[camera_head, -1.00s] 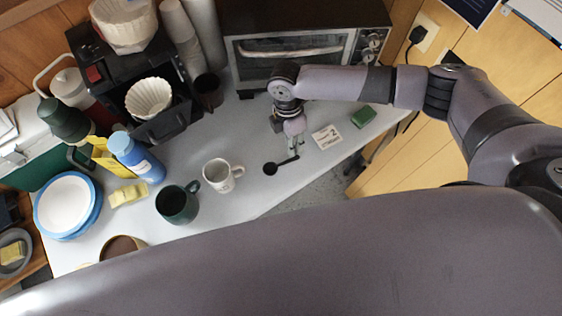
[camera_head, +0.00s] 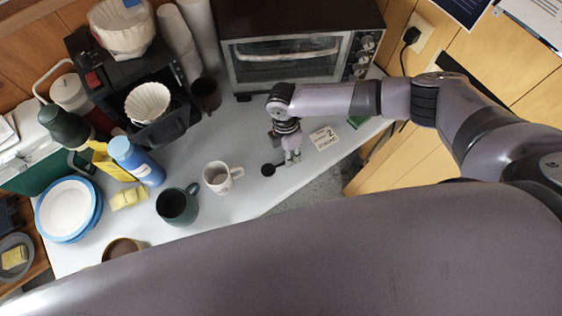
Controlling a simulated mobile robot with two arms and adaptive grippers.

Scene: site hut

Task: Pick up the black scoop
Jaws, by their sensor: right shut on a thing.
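The black scoop (camera_head: 268,170) lies at the right part of the grey counter, near its front edge. Its round bowl shows, and its handle is mostly hidden by my right gripper. My right gripper (camera_head: 292,160) points down over the handle and is shut on it. The scoop appears to be at counter height; I cannot tell whether it is lifted. My left gripper is not in view.
A white mug (camera_head: 218,178) and a dark green mug (camera_head: 177,206) stand left of the scoop. A card marked 2 (camera_head: 324,138) lies behind my gripper. A toaster oven (camera_head: 290,60) stands at the back. The counter (camera_head: 225,135) is clear between the oven and white mug.

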